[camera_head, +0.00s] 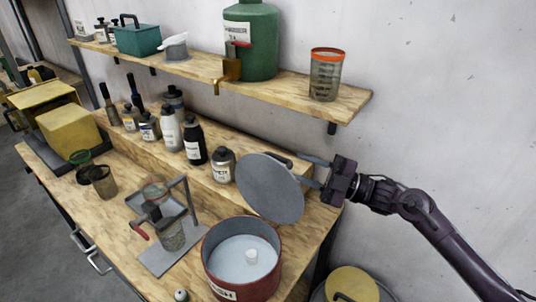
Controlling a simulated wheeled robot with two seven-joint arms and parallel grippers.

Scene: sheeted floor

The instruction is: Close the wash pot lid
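The wash pot (213,264) is a round dark-red pot with a pale inside, at the bottom centre. A small white piece (251,256) shows inside it. Its grey round lid (268,190) stands raised and tilted above the pot's back rim, leaving the pot open. My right gripper (302,169) is at the lid's right edge, its two fingers apart and pointing left. The lower fingertip is close to the lid's edge; I cannot tell whether it touches. My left gripper is not in view.
A wooden bench (115,235) carries a metal stand (172,240) left of the pot and several bottles (194,143) behind. A shelf (290,88) above holds a green canister (262,45) and a jar (326,75). A bin with a yellow lid (352,284) stands at the bottom right.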

